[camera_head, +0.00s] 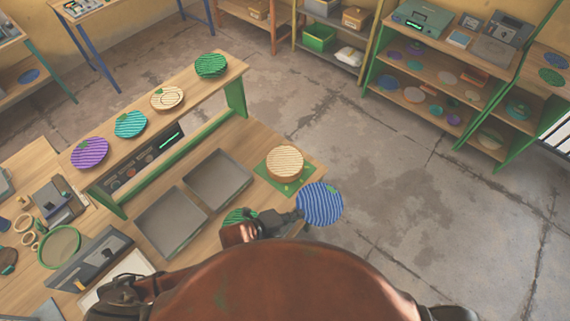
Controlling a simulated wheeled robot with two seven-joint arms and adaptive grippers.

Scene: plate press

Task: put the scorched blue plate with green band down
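The blue plate (321,205) is striped and has a small green mark near its upper right edge. It shows at the table's right edge, partly beyond it, in front of the green mat (303,181). My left gripper (299,214) is at the plate's left edge and appears shut on it. The fingertips are small and partly hidden, and I cannot tell the plate's exact height. A cream striped plate (285,161) lies on a stack on the green mat. My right gripper is not in view.
Two grey trays (218,178) (171,222) lie on the table left of the mat. A green plate (236,216) is partly hidden by my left wrist. A raised shelf (205,84) carries purple, teal, cream and green plates. Bare floor lies to the right.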

